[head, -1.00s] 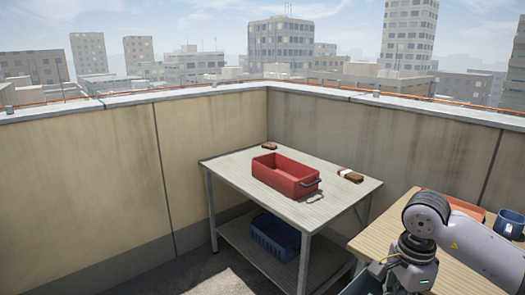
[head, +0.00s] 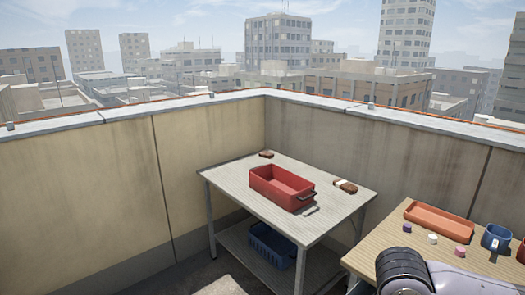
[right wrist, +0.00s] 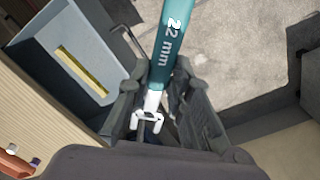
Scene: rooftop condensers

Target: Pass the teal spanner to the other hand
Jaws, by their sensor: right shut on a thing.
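The teal spanner (right wrist: 174,40), marked "22 mm", shows in the right wrist view, with a pale metal end toward the camera. My right gripper (right wrist: 158,100) is shut on it near that end, and the shaft runs up and out of the top of the picture. The spanner's far end is out of view. In the head view only a link of my right arm shows at the bottom right; the right gripper and spanner are not seen there. My left gripper is in neither view.
A grey table (head: 230,184) bears a red crate (head: 272,190) and small brown items; a blue crate (head: 268,242) sits on its lower shelf. The wooden table (head: 375,242) holds an orange tray (head: 438,222), mugs and small pots. A grey-blue bin (right wrist: 50,28) stands beside the spanner.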

